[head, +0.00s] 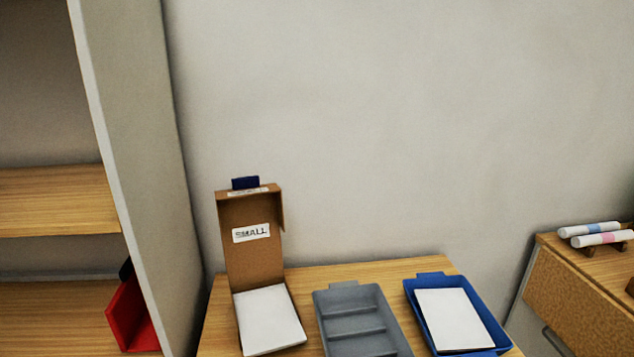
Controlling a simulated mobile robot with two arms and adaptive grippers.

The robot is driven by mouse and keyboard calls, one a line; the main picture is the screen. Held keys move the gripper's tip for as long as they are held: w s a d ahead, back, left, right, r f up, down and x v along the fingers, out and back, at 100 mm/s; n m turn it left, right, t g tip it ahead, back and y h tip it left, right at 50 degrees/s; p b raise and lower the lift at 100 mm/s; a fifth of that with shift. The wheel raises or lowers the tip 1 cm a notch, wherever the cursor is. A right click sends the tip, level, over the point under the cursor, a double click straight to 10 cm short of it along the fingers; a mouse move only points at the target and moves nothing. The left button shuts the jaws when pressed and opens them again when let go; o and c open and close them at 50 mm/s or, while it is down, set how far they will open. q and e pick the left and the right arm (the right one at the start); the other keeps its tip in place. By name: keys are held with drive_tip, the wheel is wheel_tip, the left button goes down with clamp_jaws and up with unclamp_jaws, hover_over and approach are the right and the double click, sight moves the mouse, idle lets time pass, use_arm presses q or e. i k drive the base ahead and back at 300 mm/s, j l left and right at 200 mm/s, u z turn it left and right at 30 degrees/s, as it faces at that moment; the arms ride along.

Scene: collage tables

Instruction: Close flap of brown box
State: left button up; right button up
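The brown box (297,308) stands on the wooden table at the left, its near part close to the lower edge of the head view. Its flap (252,261) is open and stands upright at the back, with a white label reading "SMALL" and a dark blue tab (245,183) on its top edge. A white flat item (268,319) fills the box opening. Neither of my grippers is in view.
On the wooden table (408,268), a grey compartment tray (322,312) and a blue tray (479,305) holding a white sheet (448,318) stand right of the box. A shelf unit (127,150) with a red holder (130,318) is at left. Rolls (600,238) lie on a cabinet at right.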

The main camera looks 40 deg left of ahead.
sight(251, 214)
drive_tip(key=u, duration=0.45)
drive_tip(key=j+u, duration=0.15)
drive_tip(key=u, duration=0.7)
drive_tip(key=j+u, duration=0.1)
drive_tip(key=u, duration=0.35)
